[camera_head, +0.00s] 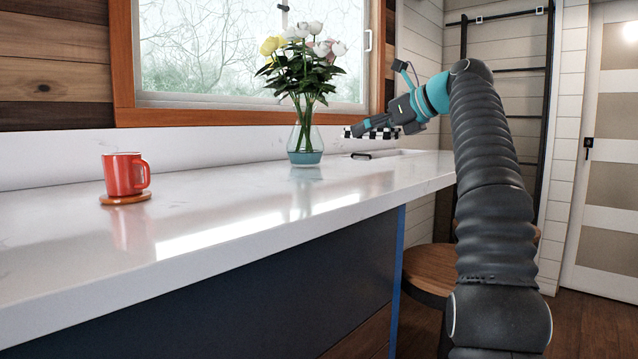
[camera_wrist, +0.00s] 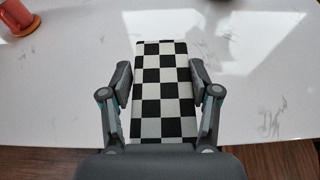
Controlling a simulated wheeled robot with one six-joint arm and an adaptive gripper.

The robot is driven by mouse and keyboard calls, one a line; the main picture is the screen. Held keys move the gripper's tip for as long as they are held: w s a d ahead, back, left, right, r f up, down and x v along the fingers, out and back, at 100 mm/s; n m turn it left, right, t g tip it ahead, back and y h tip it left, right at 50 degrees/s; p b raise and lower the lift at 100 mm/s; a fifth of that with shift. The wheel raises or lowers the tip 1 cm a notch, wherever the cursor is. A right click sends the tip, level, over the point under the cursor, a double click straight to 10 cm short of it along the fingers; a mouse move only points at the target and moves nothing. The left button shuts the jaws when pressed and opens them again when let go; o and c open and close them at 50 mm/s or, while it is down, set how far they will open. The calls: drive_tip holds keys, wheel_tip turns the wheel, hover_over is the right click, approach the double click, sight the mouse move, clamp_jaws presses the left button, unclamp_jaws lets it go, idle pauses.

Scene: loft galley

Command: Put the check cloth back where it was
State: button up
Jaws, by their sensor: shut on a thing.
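The check cloth (camera_head: 350,133) is a flat black-and-white strip in the head view, held level above the far part of the counter. In the wrist view the check cloth (camera_wrist: 160,92) runs lengthwise between the two fingers. My gripper (camera_head: 368,125) is shut on it, with one finger on each side in the wrist view (camera_wrist: 161,75). The cloth appears apart from the counter surface. The gripper body hides its near end.
The white counter (camera_head: 240,215) carries a flower vase (camera_head: 305,140) left of my gripper and a red mug (camera_head: 122,174) on a brown coaster (camera_head: 126,198). A round stool (camera_head: 430,268) stands in front.

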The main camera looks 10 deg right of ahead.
drive_tip(key=b, duration=0.3)
hover_over(319, 189)
wheel_tip(319, 189, down, 7)
drive_tip(key=shift+w, duration=0.1)
drive_tip(key=shift+f+b, duration=0.75)
drive_tip(key=shift+f, duration=1.15)
drive_tip(key=shift+f, duration=0.1)
drive_tip(key=o, duration=1.2)
drive_tip(key=shift+o, duration=0.2)
drive_tip(key=p+v, duration=0.1)
drive_tip(key=v, duration=1.1)
